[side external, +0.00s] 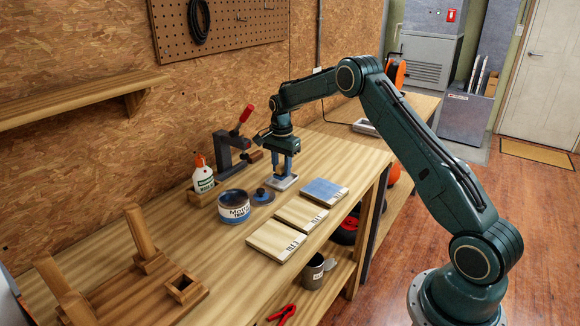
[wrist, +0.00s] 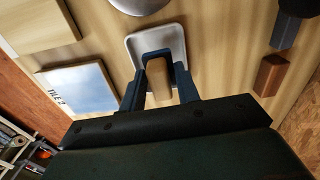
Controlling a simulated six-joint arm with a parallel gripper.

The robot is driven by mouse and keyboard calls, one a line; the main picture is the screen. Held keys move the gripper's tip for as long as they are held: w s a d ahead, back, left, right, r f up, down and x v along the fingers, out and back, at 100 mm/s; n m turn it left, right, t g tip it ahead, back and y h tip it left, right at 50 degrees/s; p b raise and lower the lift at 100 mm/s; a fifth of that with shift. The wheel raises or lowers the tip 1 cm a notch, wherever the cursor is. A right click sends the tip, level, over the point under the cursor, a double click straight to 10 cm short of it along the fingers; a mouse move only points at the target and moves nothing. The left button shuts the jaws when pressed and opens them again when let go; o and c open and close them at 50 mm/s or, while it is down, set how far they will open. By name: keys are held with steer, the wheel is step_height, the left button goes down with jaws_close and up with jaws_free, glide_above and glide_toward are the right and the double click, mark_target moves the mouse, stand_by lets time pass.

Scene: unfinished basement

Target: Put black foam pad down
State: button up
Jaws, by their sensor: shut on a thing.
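My gripper (side external: 283,172) points down over the bench and is shut on a tan, wood-coloured block (wrist: 157,78), which looks like the grip of the foam pad. The block also shows between my fingers in the wrist view. It is over a shallow white tray (side external: 284,184), which also shows in the wrist view (wrist: 178,37).
Two bare tiles, one in the middle (side external: 301,213) and one nearer (side external: 278,240), lie in line. An open paint can (side external: 234,207) and its lid (side external: 262,197) stand left of the tray. A red-handled clamp (side external: 230,150) and a glue bottle (side external: 203,177) are behind, by the wall.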

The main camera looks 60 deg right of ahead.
mark_target(282, 164)
steer(key=shift+f, duration=0.75)
steer(key=shift+f, duration=0.1)
steer(key=o, duration=0.9)
step_height(282, 164, up, 11)
steer(key=shift+r, duration=0.65)
